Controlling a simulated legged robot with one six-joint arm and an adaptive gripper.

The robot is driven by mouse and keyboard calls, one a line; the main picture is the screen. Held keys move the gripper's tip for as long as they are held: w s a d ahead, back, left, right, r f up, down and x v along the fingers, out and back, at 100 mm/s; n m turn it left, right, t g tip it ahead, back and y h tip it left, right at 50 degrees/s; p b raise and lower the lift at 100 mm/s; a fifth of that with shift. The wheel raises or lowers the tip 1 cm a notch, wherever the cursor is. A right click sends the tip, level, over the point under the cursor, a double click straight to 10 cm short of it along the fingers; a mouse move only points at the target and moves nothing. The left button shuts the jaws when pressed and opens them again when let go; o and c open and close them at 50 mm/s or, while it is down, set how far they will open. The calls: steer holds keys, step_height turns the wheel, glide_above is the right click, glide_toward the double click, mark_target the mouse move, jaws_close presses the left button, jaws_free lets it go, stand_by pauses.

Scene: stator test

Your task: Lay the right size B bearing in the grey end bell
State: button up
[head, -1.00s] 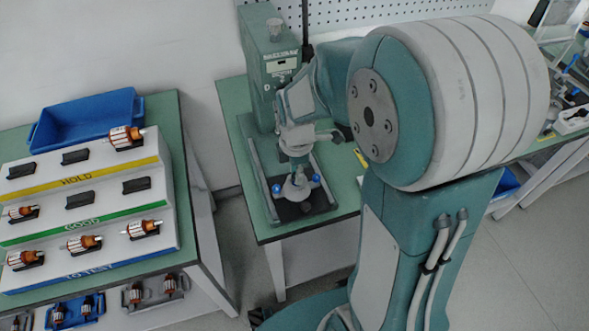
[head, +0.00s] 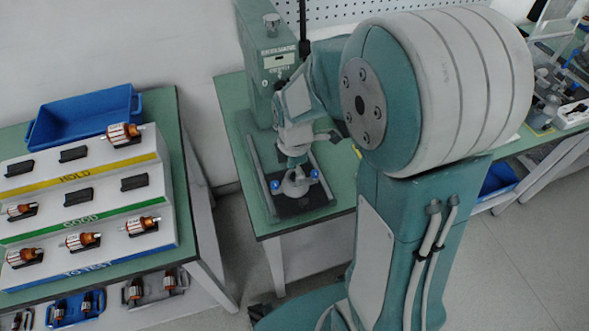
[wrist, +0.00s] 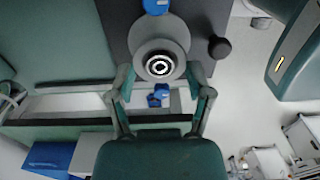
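The grey end bell (wrist: 143,38) is a round disc on a dark plate, between blue clamp knobs, in the wrist view. It also shows under my gripper in the head view (head: 296,187). A small black-and-white ringed piece that looks like the bearing (wrist: 159,66) shows at the bell's near middle. I cannot tell whether it is fully seated. My gripper (wrist: 160,77) is over the bell with its fingers wide apart, one either side of the ringed piece and clear of it. In the head view my gripper (head: 294,158) points down at the bell.
A green press (head: 265,60) stands behind the fixture on the green bench (head: 232,110). Blue knobs (head: 314,174) flank the bell. A sloped rack (head: 100,190) with several armatures and a blue bin (head: 85,118) are at the left. Floor shows between the benches.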

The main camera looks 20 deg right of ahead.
stand_by(0.3)
step_height(320, 180, up, 12)
steer(key=shift+w, duration=0.15)
stand_by(0.4)
stand_by(0.5)
steer(key=s+r+m+t, duration=0.3)
steer(key=s+m, duration=0.4)
steer(key=m, duration=0.2)
steer(key=s+r+m+t, duration=0.2)
steer(key=s+r+m, duration=0.1)
steer(key=s+m, duration=0.4)
steer(key=shift+s+m+t, duration=0.2)
steer(key=shift+m+t, duration=0.2)
steer(key=shift+m, duration=0.6)
steer(key=shift+o, duration=0.2)
stand_by(0.8)
